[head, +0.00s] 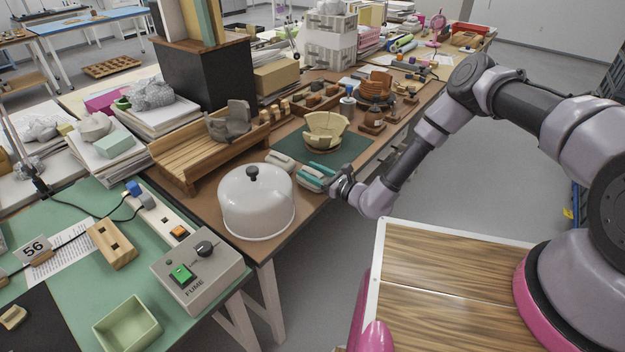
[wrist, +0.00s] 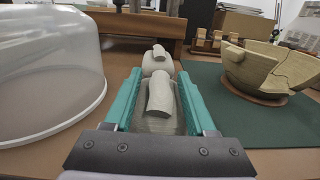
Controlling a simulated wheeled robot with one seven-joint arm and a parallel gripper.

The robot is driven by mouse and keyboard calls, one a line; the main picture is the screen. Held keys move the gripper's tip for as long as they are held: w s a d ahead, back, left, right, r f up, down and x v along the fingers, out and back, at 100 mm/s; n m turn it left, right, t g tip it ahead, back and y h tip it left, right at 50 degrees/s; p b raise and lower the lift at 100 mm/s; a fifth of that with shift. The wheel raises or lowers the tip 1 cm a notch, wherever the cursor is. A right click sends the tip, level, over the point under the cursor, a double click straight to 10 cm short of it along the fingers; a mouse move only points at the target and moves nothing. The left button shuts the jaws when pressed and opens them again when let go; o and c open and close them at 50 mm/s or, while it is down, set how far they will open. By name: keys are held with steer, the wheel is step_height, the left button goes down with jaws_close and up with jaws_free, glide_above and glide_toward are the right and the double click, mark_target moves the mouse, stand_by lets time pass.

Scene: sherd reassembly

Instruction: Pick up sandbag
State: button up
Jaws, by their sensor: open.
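In the wrist view a near pale beige sandbag (wrist: 160,118) lies between the two teal fingers of my gripper (wrist: 159,78), with a gap showing on its right. A second beige sandbag (wrist: 157,63) lies just beyond the fingertips. My gripper is open; whether a finger touches the near bag I cannot tell. In the head view the far sandbag (head: 280,159) lies on the brown bench beside the green mat. My gripper (head: 315,175) is low over the bench there, and its fingers partly hide the near bag.
A clear dome with a black knob (head: 257,205) stands close on the left. A cracked, pieced-together bowl (head: 326,127) stands on the green mat (head: 350,150) to the right. A wooden slatted rack (head: 190,155) is behind. The bench's front edge is near my gripper.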

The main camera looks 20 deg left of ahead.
jaws_close()
steer(key=shift+s+f, duration=0.15)
stand_by(1.1)
